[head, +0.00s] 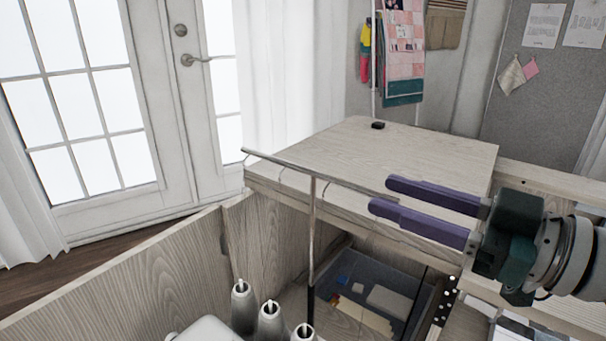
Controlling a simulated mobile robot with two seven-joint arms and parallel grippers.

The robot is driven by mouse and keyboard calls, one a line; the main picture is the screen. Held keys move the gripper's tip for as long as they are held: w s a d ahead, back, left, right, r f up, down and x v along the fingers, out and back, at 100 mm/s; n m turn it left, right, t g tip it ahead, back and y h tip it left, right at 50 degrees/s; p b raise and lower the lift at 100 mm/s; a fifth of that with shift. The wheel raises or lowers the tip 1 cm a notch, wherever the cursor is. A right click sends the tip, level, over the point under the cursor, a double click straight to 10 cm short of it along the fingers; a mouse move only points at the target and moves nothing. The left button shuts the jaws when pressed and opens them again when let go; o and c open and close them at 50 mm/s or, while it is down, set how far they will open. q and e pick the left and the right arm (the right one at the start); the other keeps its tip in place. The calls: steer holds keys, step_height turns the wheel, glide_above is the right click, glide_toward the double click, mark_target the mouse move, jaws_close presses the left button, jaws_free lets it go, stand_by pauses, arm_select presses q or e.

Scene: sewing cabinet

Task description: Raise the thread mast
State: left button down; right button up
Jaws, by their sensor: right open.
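The thread mast (312,225) is a thin upright metal pole with a dark lower part, standing in the open cabinet. Its long crossbar (275,162) runs from the upper left toward my right gripper, with small wire hooks on it. My right gripper (380,197) comes in from the right with two purple fingers apart. The crossbar's right end appears in line with the gap between the fingers; I cannot tell whether they touch it. My left gripper is not in view.
Several grey cones (269,320) stand at the mast's lower left, beside a white rounded body (203,331). The wooden cabinet top (390,150) lies behind the mast, with a small black object (378,125) on it. A tray (388,300) with small items sits inside the cabinet.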

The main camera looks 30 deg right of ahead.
steer(key=shift+v, duration=2.1)
